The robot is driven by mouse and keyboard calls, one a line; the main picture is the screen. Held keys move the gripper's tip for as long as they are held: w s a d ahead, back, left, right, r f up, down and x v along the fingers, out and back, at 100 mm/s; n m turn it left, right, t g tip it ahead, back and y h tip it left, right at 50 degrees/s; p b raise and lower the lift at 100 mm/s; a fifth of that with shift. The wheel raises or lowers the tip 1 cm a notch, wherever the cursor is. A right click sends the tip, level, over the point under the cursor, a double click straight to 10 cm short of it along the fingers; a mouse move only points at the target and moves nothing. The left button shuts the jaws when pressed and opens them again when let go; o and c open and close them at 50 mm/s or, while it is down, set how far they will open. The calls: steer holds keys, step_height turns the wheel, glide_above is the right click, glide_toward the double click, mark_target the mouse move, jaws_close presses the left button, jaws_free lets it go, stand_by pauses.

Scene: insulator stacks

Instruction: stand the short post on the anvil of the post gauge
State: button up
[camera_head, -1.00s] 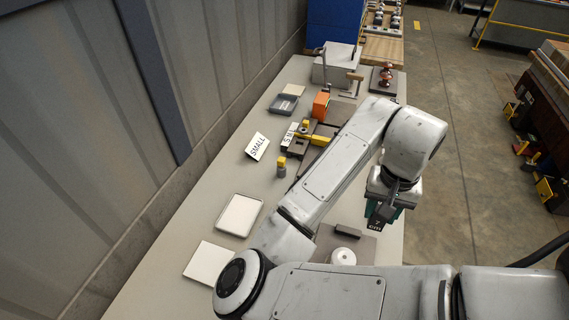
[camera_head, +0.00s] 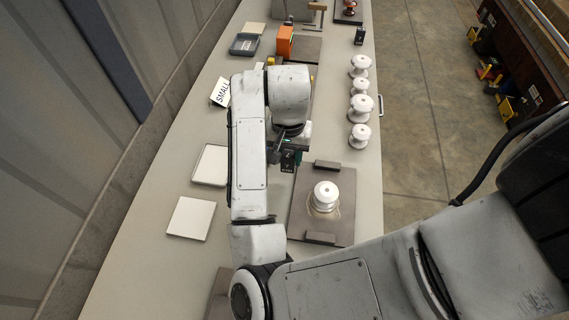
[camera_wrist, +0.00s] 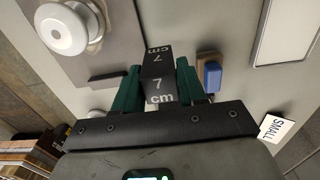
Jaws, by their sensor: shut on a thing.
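My gripper (camera_wrist: 158,88) has its two green fingers shut on a black block (camera_wrist: 158,68) marked "7 cm", held above the table. The block also shows in the head view (camera_head: 288,160), just left of a dark plate (camera_head: 345,180). A white ribbed post (camera_head: 326,195) stands upright on that plate; it also shows in the wrist view (camera_wrist: 64,30). Several white posts (camera_head: 360,107) of differing sizes stand in a row along the table's right edge. I cannot tell which is the short post. The post gauge and its anvil cannot be made out; my arm hides much of the middle.
A "SMALL" card (camera_head: 221,92), a pale tray (camera_head: 210,165) and a white sheet (camera_head: 191,218) lie on the left. An orange box (camera_head: 285,40) and grey tray (camera_head: 244,44) are farther back. A small blue block (camera_wrist: 210,74) is beside my gripper in the wrist view.

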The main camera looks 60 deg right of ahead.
mark_target(285, 164)
steer(key=shift+w+a+f, duration=0.15)
steer(key=shift+w+f, duration=0.05)
steer(key=shift+f, duration=0.1)
step_height(285, 164, down, 2)
steer(key=shift+w+a+f, duration=0.1)
steer(key=shift+w+f, duration=0.05)
steer(key=shift+f, duration=0.6)
steer(key=shift+f, duration=0.15)
steer(key=o, duration=1.2)
